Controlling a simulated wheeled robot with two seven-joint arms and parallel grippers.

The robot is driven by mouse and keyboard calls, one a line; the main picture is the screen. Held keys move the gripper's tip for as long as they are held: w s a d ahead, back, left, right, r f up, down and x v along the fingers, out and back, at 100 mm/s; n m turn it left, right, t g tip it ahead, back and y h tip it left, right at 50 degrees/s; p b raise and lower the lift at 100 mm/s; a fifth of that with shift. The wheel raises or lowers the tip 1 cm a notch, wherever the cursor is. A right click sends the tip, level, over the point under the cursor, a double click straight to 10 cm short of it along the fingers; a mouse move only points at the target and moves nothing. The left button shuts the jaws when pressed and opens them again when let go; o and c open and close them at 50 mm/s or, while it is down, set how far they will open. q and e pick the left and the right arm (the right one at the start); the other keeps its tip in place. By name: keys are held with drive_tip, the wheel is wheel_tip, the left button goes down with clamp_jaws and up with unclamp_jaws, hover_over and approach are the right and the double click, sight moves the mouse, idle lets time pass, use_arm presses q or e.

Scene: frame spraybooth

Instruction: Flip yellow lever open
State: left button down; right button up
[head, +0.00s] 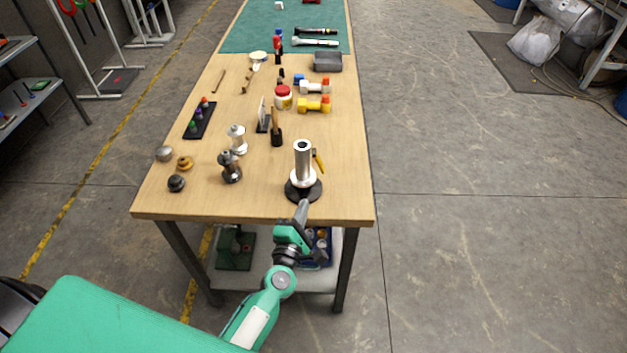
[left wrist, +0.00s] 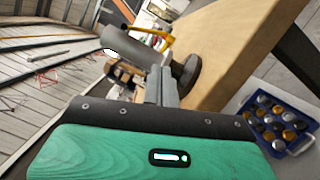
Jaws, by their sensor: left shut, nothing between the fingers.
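The yellow lever (head: 319,160) sits at the right side of a silver metal cylinder (head: 303,163). The cylinder stands upright on a round black base (head: 303,190) near the table's front right corner. In the left wrist view the yellow lever (left wrist: 167,42) shows beyond the cylinder (left wrist: 133,46). My left gripper (head: 303,208) is at the table's front edge, just in front of the black base. Its fingers (left wrist: 161,84) are shut and empty. They overlap the base in the view, so I cannot tell whether they touch it. My right gripper is not in view.
The wooden table (head: 345,195) holds a dark fitting (head: 231,168), a silver valve-like part (head: 237,140), a hammer (head: 276,128) and a red-lidded jar (head: 283,98). A blue bin (left wrist: 272,122) is on the lower shelf. The tabletop right of the lever is clear.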

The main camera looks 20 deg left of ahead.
sight(319, 162)
use_arm(q)
drive_tip(key=shift+d+r, duration=0.1)
drive_tip(key=shift+r, duration=0.05)
drive_tip(key=w, duration=0.2)
drive_tip(key=w+p, duration=0.1)
drive_tip(key=w, duration=0.2)
drive_tip(key=w+p, duration=0.1)
drive_tip(key=w, duration=0.2)
drive_tip(key=shift+w+a+r, duration=0.15)
drive_tip(key=shift+a+r, duration=0.1)
drive_tip(key=shift+r, duration=0.05)
drive_tip(key=shift+w, duration=0.7)
